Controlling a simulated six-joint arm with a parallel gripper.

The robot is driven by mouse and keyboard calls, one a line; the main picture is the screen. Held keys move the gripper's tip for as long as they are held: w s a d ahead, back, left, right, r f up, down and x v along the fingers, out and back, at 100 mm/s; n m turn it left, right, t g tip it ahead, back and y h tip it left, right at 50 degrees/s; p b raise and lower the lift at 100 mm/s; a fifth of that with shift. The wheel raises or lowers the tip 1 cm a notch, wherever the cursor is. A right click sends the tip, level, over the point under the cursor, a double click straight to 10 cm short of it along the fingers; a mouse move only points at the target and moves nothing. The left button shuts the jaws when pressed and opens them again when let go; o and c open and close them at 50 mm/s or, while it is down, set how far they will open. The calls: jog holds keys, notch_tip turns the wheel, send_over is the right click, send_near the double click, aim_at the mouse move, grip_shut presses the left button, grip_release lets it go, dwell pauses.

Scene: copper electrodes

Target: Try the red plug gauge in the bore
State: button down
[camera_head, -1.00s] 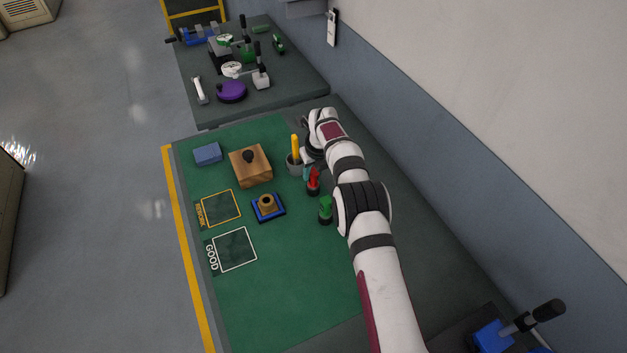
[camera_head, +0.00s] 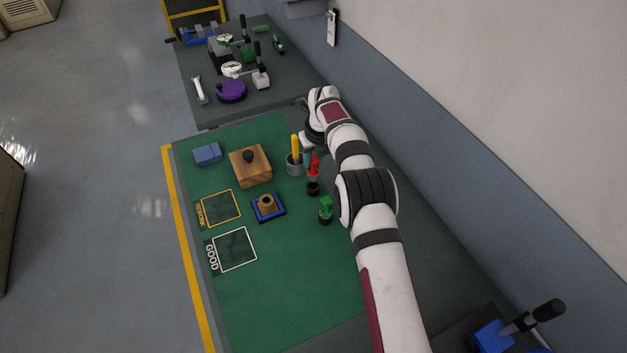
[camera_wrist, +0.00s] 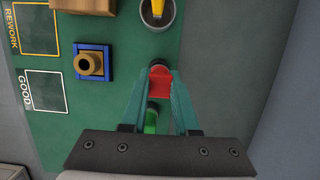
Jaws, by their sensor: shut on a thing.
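The red plug gauge (camera_head: 314,164) is held in my gripper (camera_head: 309,151), raised above its dark stand (camera_head: 313,188). In the wrist view the red gauge (camera_wrist: 160,83) sits between the teal fingertips of my gripper (camera_wrist: 160,80), which are shut on it. The brass bushing with the bore (camera_head: 266,202) stands on a blue-edged base (camera_head: 277,213), to the left of and nearer than the gauge. In the wrist view the bushing (camera_wrist: 88,63) shows its open bore, to the left of my gripper. The gauge's lower end is hidden in the wrist view.
A green gauge (camera_head: 326,206) stands near the red one's stand. A grey cup (camera_head: 293,168) with a yellow-handled tool is close to my gripper. A wooden block (camera_head: 250,168), a blue block (camera_head: 207,154) and the REWORK (camera_head: 221,207) and GOOD (camera_head: 235,250) squares lie left. The front mat is clear.

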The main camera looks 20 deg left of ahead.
jog(key=shift+r, duration=0.45)
jog(key=s+a+r+n, duration=0.2)
jog(key=s+a+n, duration=0.1)
jog(key=s+a, duration=0.2)
jog(key=s+a+r+n+g, duration=0.1)
jog(key=s+a+n, duration=0.2)
jog(key=s+a, duration=0.2)
jog(key=shift+r+y, duration=0.35)
jog(key=shift+y, duration=0.05)
jog(key=shift+f, duration=2.45)
jog(key=shift+f, duration=1.75)
